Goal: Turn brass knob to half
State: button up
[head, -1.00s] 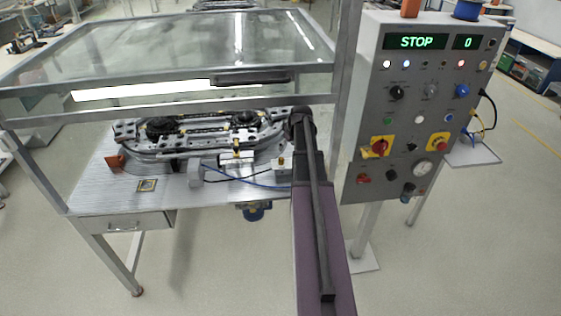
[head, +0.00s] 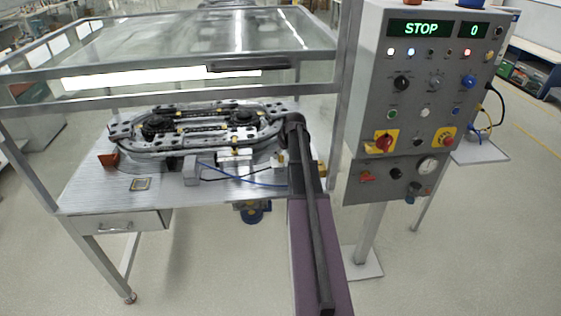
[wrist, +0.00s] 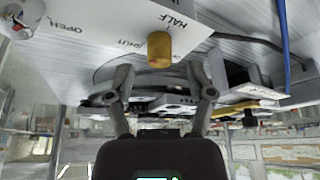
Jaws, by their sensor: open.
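The brass knob (wrist: 159,48) is a short yellow-gold cylinder on a white plate (wrist: 105,20) in the wrist view. The plate carries the printed words OPEN, SHUT and HALF, seen upside down or tilted. My gripper (wrist: 162,84) is open and empty, with its two dark fingers spread to the left and right just below the knob in the picture. The knob shows between and beyond the fingertips; I see no contact. Which word the knob points at is not clear. In the head view my arm hides the gripper, and I cannot make out the knob surely.
The table (head: 90,190) carries an oval ring track (head: 150,148) and a blue cable (head: 235,178), which also passes the plate's right in the wrist view (wrist: 284,40). A metal frame with clear panels stands over the table. A control panel (head: 400,110) reading STOP and 0 stands right.

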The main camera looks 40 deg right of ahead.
jog(key=shift+b+x, duration=0.8)
jog(key=shift+x, duration=0.35)
grip_shut()
